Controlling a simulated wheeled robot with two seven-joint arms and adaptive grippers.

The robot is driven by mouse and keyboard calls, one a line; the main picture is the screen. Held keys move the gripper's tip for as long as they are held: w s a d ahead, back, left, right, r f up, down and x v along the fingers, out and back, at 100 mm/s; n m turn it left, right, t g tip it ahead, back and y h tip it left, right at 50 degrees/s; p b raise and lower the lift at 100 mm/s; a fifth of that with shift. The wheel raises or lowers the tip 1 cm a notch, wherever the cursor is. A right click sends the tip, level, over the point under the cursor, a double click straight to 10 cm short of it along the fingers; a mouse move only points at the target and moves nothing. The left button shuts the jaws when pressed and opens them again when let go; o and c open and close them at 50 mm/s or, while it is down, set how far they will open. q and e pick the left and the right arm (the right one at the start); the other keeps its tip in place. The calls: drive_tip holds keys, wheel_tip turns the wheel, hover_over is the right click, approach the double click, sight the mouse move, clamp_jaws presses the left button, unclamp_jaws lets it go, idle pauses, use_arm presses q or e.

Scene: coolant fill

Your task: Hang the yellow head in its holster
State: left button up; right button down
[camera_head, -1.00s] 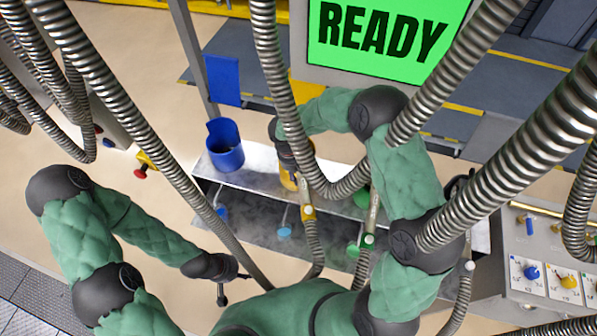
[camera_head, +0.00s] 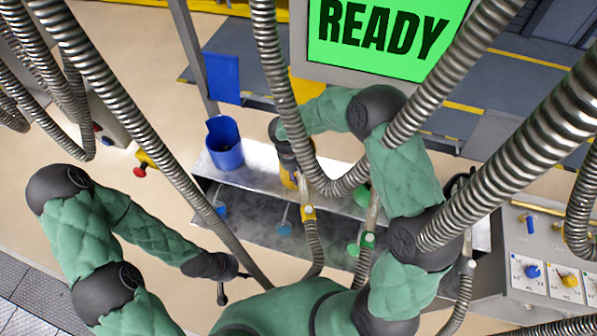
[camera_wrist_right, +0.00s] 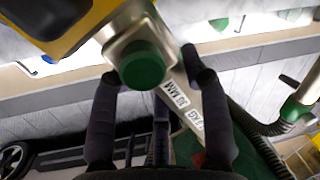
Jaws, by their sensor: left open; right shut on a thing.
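My right gripper (camera_head: 290,165) reaches down at the middle of the metal trough and is shut on the yellow head (camera_head: 289,181), most of which the gripper and forearm hide. A yellow collar (camera_head: 308,213) with a ribbed hose shows below it. In the right wrist view, the fingers (camera_wrist_right: 150,85) stand on either side of a metal body with a round green end, and a yellow and black part (camera_wrist_right: 60,22) fills the upper left. I cannot make out the yellow holster or how the head sits to it. My left gripper (camera_head: 225,278) is open and empty at lower left, off the trough.
A blue holster cup (camera_head: 223,145) stands left on the trough (camera_head: 255,230). A green-collared nozzle (camera_head: 368,240) stands close right of the yellow collar. Ribbed hoses hang across the view. A control panel (camera_head: 545,265) is at right, and a green READY screen (camera_head: 385,35) at the back.

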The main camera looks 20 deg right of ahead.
drive_tip(key=shift+f+b, duration=0.7)
drive_tip(key=shift+f, duration=0.55)
drive_tip(key=c, duration=0.5)
unclamp_jaws()
drive_tip(key=shift+c, duration=0.2)
wheel_tip(320, 180, up, 12)
drive_tip(key=a, duration=0.2)
drive_tip(key=shift+w, duration=0.2)
drive_tip(key=shift+s+a+f, duration=0.1)
drive_tip(key=shift+a+f, duration=0.05)
drive_tip(key=shift+f, duration=0.05)
